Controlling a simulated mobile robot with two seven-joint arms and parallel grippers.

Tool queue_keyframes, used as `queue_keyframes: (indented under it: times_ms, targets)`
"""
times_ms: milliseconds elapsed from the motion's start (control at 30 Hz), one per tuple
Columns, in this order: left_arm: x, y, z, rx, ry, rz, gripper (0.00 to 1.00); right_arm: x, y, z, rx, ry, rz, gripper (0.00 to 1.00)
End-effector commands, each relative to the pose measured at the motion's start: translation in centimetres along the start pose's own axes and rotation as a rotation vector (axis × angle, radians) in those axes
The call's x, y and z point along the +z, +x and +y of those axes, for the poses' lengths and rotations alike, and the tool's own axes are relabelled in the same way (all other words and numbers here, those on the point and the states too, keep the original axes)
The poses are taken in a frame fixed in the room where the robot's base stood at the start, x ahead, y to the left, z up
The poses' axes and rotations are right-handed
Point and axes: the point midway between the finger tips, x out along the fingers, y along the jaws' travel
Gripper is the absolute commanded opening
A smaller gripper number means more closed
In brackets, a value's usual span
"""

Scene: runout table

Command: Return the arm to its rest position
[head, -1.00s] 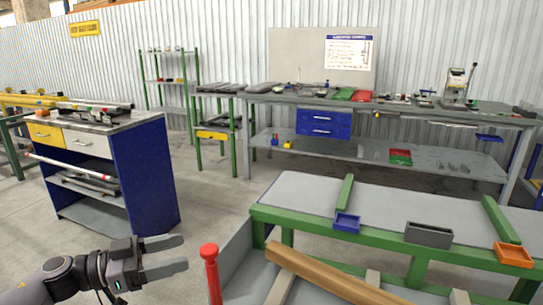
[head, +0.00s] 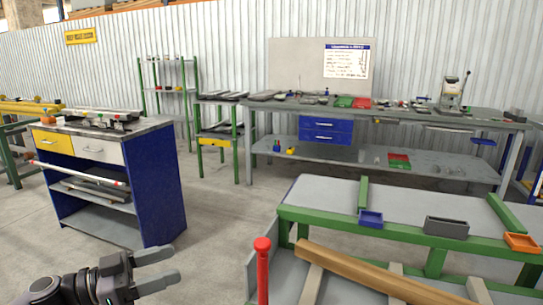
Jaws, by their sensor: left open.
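My left gripper (head: 158,270) is at the bottom left of the head view, its two grey fingers apart and pointing right. Nothing shows between the fingers. It is over the floor, in front of the blue cabinet and left of the red post, apart from both in the picture. Part of my left arm shows at the bottom edge. My right gripper is not in view.
The green-framed runout table (head: 413,238) stands at right, with a blue bin (head: 371,219), a grey bin (head: 446,228) and an orange bin (head: 522,244) along its front. A red-topped post (head: 262,270) and a wooden beam (head: 370,272) are nearer. A blue cabinet (head: 155,190) stands left. Floor between is clear.

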Motion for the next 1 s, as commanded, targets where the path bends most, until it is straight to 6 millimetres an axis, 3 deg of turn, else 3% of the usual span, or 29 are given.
queue_keyframes:
  times_ms: [33, 233, 467, 667, 800, 1000]
  targets:
    - [1.0, 0.8, 1.2, -0.02, -0.016, 0.031, 0.64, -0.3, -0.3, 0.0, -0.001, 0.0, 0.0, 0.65]
    - [3.5, 2.0, 3.2, -0.189, -0.015, 0.114, 0.64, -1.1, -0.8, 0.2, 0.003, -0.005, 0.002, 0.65]
    - [8.3, 1.1, 5.8, -0.475, -0.058, 0.077, 0.64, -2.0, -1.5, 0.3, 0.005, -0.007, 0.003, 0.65]
    - [13.9, -2.1, 9.2, -0.705, -0.126, -0.105, 0.64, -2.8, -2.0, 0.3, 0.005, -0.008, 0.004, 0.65]
    - [17.9, -5.2, 12.9, -0.814, -0.188, -0.295, 0.64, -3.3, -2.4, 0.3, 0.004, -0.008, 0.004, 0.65]
    - [21.8, -9.2, 18.1, -0.869, -0.261, -0.535, 0.64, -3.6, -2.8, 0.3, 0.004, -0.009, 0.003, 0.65]
